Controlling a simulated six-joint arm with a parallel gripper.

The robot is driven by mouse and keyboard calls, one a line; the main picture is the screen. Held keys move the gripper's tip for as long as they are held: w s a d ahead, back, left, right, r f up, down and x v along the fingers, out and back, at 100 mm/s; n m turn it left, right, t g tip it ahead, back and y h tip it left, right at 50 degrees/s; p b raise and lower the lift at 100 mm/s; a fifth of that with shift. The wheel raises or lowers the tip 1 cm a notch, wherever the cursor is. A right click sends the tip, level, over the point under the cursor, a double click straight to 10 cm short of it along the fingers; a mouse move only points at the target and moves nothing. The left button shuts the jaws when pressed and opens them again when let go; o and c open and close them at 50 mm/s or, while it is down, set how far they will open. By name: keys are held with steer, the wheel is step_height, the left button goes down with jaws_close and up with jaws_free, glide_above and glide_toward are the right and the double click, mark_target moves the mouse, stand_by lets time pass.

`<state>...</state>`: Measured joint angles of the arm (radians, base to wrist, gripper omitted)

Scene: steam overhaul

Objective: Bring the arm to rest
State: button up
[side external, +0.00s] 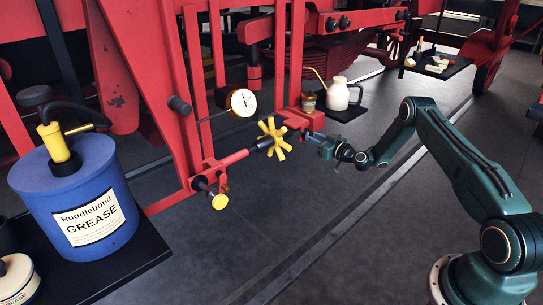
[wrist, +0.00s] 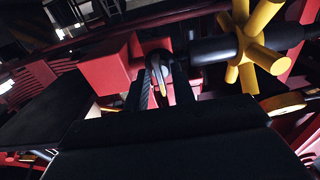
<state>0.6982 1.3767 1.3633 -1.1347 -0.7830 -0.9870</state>
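My gripper (side external: 308,136) is at the end of my arm, which reaches in from the right. It points left at the red frame, just right of a yellow spoked handwheel (side external: 272,138). In the wrist view my gripper's two dark fingers (wrist: 160,98) stand apart with a gap between them. A small grey and yellowish curved part (wrist: 158,70) shows in line with that gap, in front of a red block (wrist: 120,62). I cannot tell whether a finger touches it. The handwheel also shows in the wrist view (wrist: 243,45), right of the fingers.
A blue grease tub (side external: 75,190) stands on a dark shelf at left. A round gauge (side external: 241,102) and a yellow knob (side external: 219,201) sit on the red frame. A cream oil can (side external: 338,95) stands behind my gripper. The floor below my arm is clear.

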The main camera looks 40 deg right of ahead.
steer(key=shift+c, duration=0.4)
jaws_close()
steer(key=shift+n, duration=1.8)
steer(key=shift+r+n, duration=0.1)
steer(key=shift+n, duration=1.6)
